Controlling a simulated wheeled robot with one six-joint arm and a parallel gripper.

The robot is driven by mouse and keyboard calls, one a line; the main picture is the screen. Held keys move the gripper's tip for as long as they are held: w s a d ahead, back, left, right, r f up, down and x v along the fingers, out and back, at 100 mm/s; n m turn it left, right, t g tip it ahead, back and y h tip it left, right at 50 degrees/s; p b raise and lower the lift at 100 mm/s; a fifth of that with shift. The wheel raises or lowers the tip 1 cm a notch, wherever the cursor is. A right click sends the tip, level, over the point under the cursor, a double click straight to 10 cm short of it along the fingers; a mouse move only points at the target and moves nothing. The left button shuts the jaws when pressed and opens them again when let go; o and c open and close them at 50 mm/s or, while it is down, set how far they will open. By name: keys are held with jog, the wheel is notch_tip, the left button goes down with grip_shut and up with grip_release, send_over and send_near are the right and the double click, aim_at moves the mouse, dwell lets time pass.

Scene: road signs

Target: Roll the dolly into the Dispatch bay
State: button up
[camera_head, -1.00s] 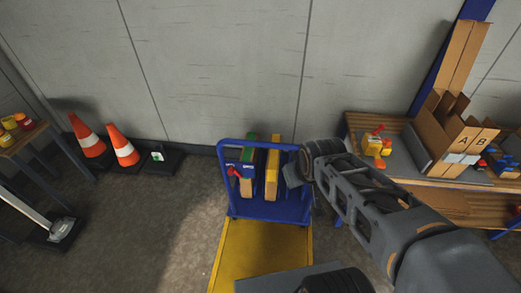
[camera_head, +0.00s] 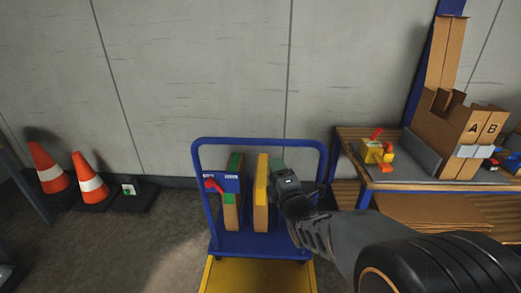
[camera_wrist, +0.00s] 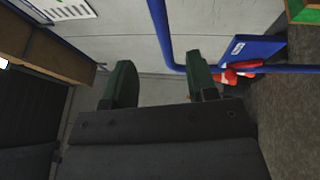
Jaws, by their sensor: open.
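The blue dolly (camera_head: 216,244) stands near the wall with its hooped push handle (camera_head: 258,142) upright. Two upright boxes, one green-topped (camera_head: 231,205) and one yellow-edged (camera_head: 261,200), stand on it. A red lever (camera_head: 213,184) sits on a small blue panel at the handle's left. My gripper (camera_head: 280,172) is inside the hoop's outline, right of the yellow-edged box. In the wrist view its two green fingers (camera_wrist: 160,82) are apart and empty. The blue handle (camera_wrist: 163,30) bends there behind the right finger; I cannot tell if they touch. No Dispatch label is readable.
A yellow surface (camera_head: 258,277) lies before the dolly. Orange cones (camera_head: 90,180) and a small green-and-white sign (camera_head: 128,190) are left. A wooden bench (camera_head: 400,174) with a yellow-and-red object (camera_head: 377,150) and cardboard holder (camera_head: 447,130) is right. Floor between cones and dolly is clear.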

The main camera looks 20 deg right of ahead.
aim_at(261, 145)
jog(key=p+x, duration=0.3)
jog(key=x, duration=1)
jog(key=shift+w+r, duration=0.1)
jog(key=shift+w, duration=0.1)
jog(key=shift+c, duration=0.2)
grip_shut()
